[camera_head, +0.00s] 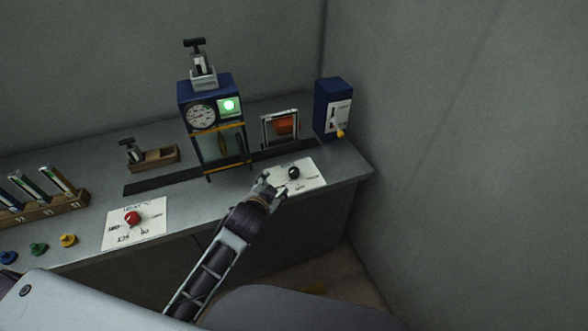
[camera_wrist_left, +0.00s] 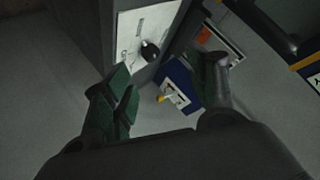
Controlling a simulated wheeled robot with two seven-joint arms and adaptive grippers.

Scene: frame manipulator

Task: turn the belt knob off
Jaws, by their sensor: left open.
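A black knob (camera_head: 293,172) sits on a white plate (camera_head: 312,178) at the right front of the counter. A red knob (camera_head: 132,217) sits on another white plate (camera_head: 152,209) to the left. The plate labels are too small to read surely. My left gripper (camera_head: 270,186) is just left of the black knob, over its plate's left edge, and appears apart from it. In the left wrist view the black knob (camera_wrist_left: 150,50) lies beyond the open, empty fingers (camera_wrist_left: 172,88). My right gripper is not in view.
A blue machine (camera_head: 209,91) with a dial and green light stands over a dark belt (camera_head: 160,181). A blue lever box (camera_head: 330,95) is at the right near the wall. A framed orange panel (camera_head: 280,127) stands behind the black knob. Slotted rack (camera_head: 45,208) at left.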

